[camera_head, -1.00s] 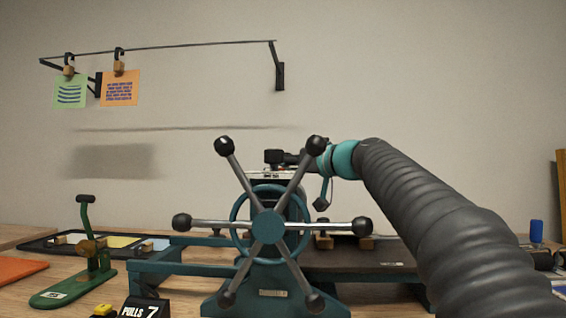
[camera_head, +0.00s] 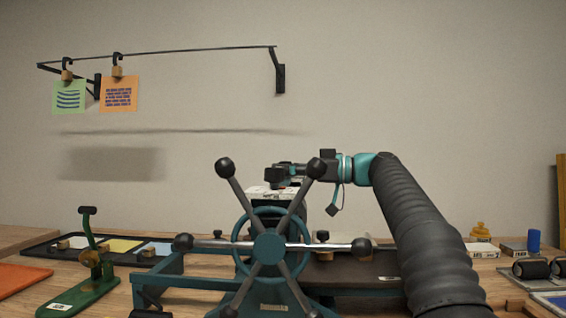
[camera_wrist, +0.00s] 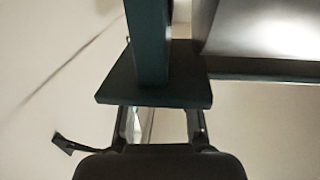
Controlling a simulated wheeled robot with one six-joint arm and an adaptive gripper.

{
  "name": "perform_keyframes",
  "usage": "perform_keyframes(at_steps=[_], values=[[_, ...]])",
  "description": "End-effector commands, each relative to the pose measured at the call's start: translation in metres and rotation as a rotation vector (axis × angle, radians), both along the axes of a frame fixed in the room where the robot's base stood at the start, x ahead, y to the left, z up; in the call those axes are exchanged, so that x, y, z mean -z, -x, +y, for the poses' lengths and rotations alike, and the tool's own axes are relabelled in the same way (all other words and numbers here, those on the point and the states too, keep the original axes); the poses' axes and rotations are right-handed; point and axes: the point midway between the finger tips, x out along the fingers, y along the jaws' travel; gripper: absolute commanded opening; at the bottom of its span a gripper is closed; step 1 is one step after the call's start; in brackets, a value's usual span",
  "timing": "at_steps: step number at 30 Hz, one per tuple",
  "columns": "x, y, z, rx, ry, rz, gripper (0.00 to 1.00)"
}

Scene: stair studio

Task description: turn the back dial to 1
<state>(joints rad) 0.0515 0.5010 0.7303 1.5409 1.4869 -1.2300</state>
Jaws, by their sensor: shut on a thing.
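A dark teal press with a star-shaped handwheel (camera_head: 269,246) stands in the middle of the head view. My gripper (camera_head: 277,177) is at the top of the press, behind the wheel and just above a pale plate (camera_head: 262,192) there. No back dial or its numbers can be made out; that spot is small and partly covered by my gripper. In the wrist view, my gripper's two fingers (camera_wrist: 160,125) stand apart and run up behind a dark teal slab (camera_wrist: 160,90) with a post on it. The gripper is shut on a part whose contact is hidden.
A green lever stand (camera_head: 90,265) and a dark tray (camera_head: 38,248) are to the left. Two cards (camera_head: 118,94) hang from a wall rail. The air above the press's left side is clear.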

Motion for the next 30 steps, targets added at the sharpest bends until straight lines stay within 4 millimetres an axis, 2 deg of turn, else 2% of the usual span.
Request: perform_keyframes(at_steps=[15,16,18,30], values=[[0.0009,-0.0003,-0.0001,-0.019,0.0,0.0,0.0],[0.0008,-0.0003,-0.0001,-0.019,0.0,0.0,0.37],[0.0008,-0.0002,0.0001,-0.019,0.0,0.0,0.54],[0.0002,0.0006,-0.004,-0.02,0.0,0.0,0.56]])
